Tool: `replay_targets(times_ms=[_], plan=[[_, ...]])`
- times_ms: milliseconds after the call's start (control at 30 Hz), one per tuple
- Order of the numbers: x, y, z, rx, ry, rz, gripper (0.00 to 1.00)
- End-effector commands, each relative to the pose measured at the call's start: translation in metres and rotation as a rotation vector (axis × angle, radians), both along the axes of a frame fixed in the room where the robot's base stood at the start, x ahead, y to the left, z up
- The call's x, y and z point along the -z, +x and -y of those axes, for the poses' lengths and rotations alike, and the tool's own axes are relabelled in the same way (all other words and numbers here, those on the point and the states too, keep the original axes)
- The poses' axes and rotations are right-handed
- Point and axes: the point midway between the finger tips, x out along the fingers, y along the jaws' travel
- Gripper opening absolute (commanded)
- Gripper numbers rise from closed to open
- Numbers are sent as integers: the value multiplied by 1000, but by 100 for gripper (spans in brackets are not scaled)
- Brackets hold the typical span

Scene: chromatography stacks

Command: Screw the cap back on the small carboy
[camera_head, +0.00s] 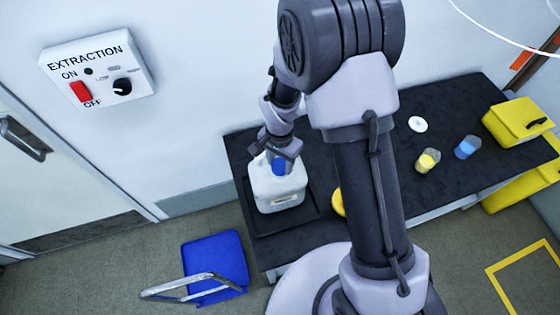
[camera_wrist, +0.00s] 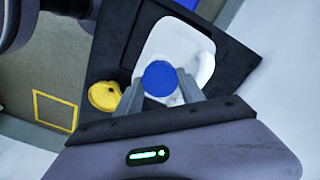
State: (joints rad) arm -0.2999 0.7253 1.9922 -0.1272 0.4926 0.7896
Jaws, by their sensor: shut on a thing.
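The small carboy (camera_head: 277,190) is a white jug with a label, standing upright in a dark tray at the left end of the black bench. Its white body also shows in the wrist view (camera_wrist: 178,42). The blue cap (camera_head: 279,167) is between my gripper's fingers, over the top of the carboy. In the wrist view the round cap (camera_wrist: 160,79) faces the camera, with a finger on each side. My gripper (camera_head: 280,158) is shut on the cap. The cap hides the carboy's neck, so I cannot tell whether the threads are engaged.
A yellow object (camera_head: 338,203) lies right of the carboy, partly behind my arm. A white disc (camera_head: 418,124), a yellow-filled beaker (camera_head: 428,160), a blue-filled beaker (camera_head: 467,147) and a yellow case (camera_head: 518,121) stand farther right.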

Motion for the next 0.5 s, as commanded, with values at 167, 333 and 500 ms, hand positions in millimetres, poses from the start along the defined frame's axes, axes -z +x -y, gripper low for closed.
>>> replay_targets(times_ms=[167, 333, 500], plan=[[7, 0, 0, 0, 0, 0, 8], [12, 0, 0, 0, 0, 0, 8], [15, 0, 0, 0, 0, 0, 8]])
